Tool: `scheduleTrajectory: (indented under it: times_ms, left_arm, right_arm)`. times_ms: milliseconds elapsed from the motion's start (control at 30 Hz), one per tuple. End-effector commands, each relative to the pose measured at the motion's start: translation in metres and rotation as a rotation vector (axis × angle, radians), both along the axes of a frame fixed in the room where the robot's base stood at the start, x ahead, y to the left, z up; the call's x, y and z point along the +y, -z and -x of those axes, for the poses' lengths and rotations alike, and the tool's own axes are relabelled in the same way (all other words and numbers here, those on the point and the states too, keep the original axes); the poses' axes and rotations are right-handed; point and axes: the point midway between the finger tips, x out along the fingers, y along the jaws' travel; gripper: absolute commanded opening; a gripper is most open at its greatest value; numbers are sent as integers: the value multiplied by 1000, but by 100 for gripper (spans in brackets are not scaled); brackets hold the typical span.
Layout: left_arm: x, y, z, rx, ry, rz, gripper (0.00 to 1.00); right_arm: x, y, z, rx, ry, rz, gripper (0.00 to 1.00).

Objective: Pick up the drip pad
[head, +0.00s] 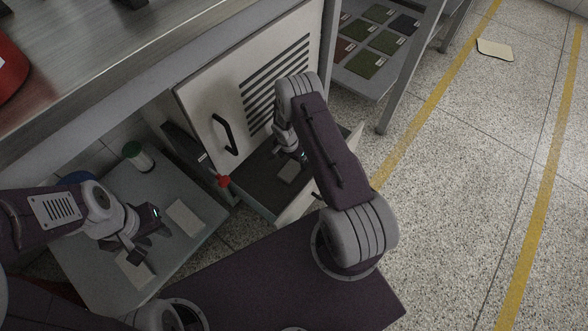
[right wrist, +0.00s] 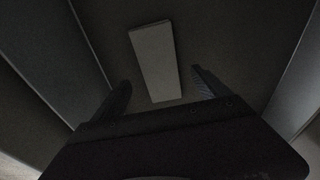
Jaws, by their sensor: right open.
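A pale rectangular pad (right wrist: 156,62) lies flat on the dark floor of an open drawer; it also shows in the head view (head: 289,172). I cannot tell whether it is the drip pad. My right gripper (right wrist: 160,88) is open above it, with the pad's near end between the fingers in the picture and nothing held. In the head view this gripper (head: 300,158) reaches down into the drawer. My left gripper (head: 133,247) is low over the grey table at left, close to a pale pad (head: 136,270) that it partly hides. A second pale pad (head: 185,217) lies beside it.
The drawer walls (right wrist: 292,90) stand on both sides of my right gripper. A vented cabinet panel with a black handle (head: 224,135) rises behind. A green-capped jar (head: 138,156) stands on the left table. A cream slab (head: 495,50) lies on the floor at far right.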

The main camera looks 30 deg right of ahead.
Motion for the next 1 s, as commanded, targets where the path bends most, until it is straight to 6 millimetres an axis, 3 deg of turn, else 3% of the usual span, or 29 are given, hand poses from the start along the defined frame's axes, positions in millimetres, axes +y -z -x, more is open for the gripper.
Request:
scheduleTrajectory:
  times_ms: [267,500,733,1000]
  left_arm:
    - [0,42,0,0,0,0,36]
    - [0,39,0,0,0,0,36]
    - [0,39,0,-1,0,0,36]
    - [0,34,0,0,0,0,36]
  right_arm:
    - [-6,50,-2,0,0,0,85]
    - [-6,49,-3,-1,0,0,85]
    - [-6,49,-3,0,0,1,21]
    - [-6,41,-3,-1,0,0,21]
